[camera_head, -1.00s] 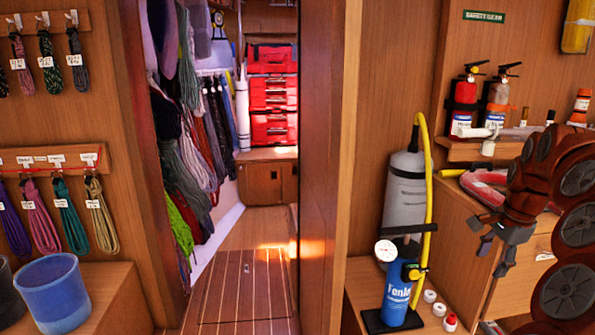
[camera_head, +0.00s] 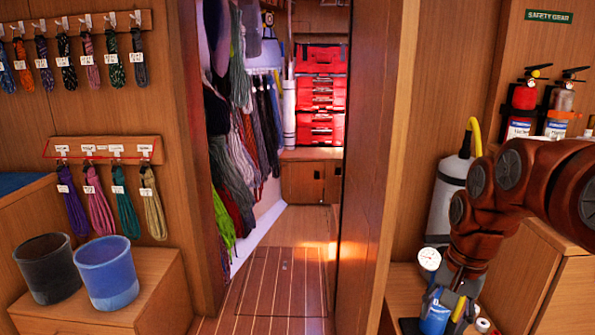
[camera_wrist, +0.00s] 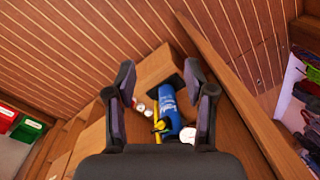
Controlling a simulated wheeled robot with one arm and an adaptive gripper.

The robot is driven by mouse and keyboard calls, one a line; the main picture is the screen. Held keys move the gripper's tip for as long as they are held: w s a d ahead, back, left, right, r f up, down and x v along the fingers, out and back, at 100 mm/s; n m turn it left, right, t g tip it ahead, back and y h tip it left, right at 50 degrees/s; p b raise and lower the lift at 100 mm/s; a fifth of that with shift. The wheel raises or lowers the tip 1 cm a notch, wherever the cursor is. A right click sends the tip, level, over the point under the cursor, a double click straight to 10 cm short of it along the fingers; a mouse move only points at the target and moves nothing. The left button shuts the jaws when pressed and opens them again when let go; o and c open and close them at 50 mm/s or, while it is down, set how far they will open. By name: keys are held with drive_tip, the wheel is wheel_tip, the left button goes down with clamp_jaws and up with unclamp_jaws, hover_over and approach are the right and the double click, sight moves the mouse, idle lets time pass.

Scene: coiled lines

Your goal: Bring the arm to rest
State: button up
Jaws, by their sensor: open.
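My reddish-brown arm (camera_head: 515,180) reaches in from the right edge in the head view, bent, with its end hanging downward. My gripper (camera_head: 447,308) is low at the right, in front of a blue pump and partly merging with it in the picture. In the wrist view my gripper (camera_wrist: 160,76) has its two dark fingers spread wide apart with nothing held between them. The blue pump (camera_wrist: 168,112) shows beyond the fingers, apart from them as far as I can tell.
A grey cylinder (camera_head: 449,195) and a white gauge (camera_head: 429,259) stand beside the arm. A wooden post (camera_head: 368,170) borders the doorway; the floor (camera_head: 268,290) there is clear. Blue (camera_head: 107,272) and black (camera_head: 46,268) buckets stand left, below hanging rope coils (camera_head: 153,205).

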drive_tip(key=s+a+f+n+g, duration=0.1)
drive_tip(key=s+a+f+n, duration=0.25)
drive_tip(key=s, duration=0.35)
drive_tip(key=s+a+f+n+g, duration=0.1)
drive_tip(key=s+a+f+n, duration=0.15)
drive_tip(key=s+a, duration=0.35)
drive_tip(key=s+a+f+n+g, duration=0.1)
drive_tip(key=s+a+f+n, duration=0.2)
drive_tip(key=s, duration=0.6)
wheel_tip(320, 180, up, 18)
drive_tip(key=w+t+p, duration=0.1)
drive_tip(key=p, duration=1.6)
drive_tip(key=shift+w+d+r+h, duration=0.15)
drive_tip(key=shift+w+h, duration=0.05)
drive_tip(key=shift+h, duration=0.2)
drive_tip(key=shift+d+m, duration=0.1)
drive_tip(key=shift+m, duration=0.2)
